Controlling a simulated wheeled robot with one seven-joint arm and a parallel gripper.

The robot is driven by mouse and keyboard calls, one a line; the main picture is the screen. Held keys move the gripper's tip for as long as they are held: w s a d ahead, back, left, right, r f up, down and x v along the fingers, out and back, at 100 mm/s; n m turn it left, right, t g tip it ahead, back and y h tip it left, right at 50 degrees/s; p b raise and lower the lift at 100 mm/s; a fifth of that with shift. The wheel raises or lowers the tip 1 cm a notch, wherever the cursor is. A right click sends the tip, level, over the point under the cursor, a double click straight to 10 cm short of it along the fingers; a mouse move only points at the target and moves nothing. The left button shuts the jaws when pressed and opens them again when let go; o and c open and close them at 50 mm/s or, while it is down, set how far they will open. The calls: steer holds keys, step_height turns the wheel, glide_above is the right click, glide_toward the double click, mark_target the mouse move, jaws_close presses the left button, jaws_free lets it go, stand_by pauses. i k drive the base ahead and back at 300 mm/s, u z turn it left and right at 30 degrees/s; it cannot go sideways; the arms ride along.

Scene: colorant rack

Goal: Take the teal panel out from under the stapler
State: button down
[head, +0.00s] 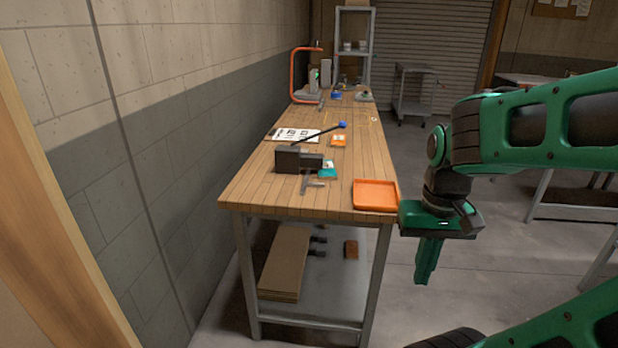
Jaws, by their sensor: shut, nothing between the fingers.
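A small teal panel (328,173) lies on the workbench, mostly hidden at the right end of a dark grey stapler (298,160). The stapler has a long lever with a blue knob that slants up to the right. A white label or piece with some colour shows just above the teal part. From this view I cannot tell how much of the panel is under the stapler. My gripper (428,262) is green, points down and is shut and empty. It is off the bench's right edge, in front of and to the right of the orange tray, well apart from the stapler.
An orange tray (375,195) sits at the bench's front right corner. A grey tool (312,184) lies before the stapler. Printed sheets (292,134) and an orange packet (338,140) lie behind it. An orange frame (296,75) stands farther back. The wooden bench top (262,190) is clear at front left.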

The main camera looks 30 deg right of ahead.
mark_target(323, 174)
steer(key=z, duration=0.1)
steer(key=i, duration=1)
steer(key=u, duration=0.1)
